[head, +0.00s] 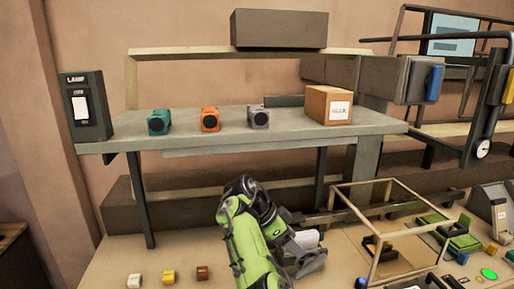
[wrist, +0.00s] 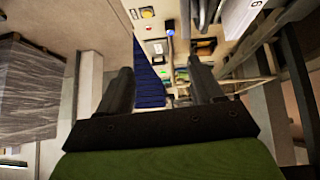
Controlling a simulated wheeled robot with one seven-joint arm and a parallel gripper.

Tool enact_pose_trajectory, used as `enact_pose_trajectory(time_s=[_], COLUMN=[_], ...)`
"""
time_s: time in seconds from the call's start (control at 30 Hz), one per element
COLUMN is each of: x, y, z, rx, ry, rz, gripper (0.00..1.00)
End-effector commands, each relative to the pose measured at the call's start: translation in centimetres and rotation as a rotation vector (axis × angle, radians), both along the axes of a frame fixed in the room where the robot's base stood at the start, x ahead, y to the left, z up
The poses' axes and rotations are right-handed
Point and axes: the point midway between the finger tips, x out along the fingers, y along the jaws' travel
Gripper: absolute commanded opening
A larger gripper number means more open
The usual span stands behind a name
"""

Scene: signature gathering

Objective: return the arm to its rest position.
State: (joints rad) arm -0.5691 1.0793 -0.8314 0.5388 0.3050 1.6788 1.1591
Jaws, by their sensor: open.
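My arm (head: 248,232) is green and dark grey and rises from the bottom middle of the head view, bent at a joint in front of the shelf. In the head view my gripper is hard to make out near the arm's lower right side. In the wrist view my gripper (wrist: 165,92) has its two dark fingers wide apart with nothing between them. A bench with small coloured parts shows beyond the fingers.
A grey shelf (head: 190,133) carries a teal box (head: 158,122), an orange box (head: 210,119), a grey box (head: 258,117) and a cardboard carton (head: 328,105). An open frame (head: 374,262) stands on the bench right of my arm. Small blocks (head: 168,277) lie to the left.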

Motion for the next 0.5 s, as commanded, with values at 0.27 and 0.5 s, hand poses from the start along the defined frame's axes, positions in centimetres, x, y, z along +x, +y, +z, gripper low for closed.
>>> enact_pose_trajectory(time_s=[0.27, 0.5], x=[-2.6, -9.2], y=[-6.1, -11.4], z=[2.7, 4.2], rx=[0.161, 0.379], ry=[0.071, 0.127], rz=[0.047, 0.261], gripper=[0.66, 0.66])
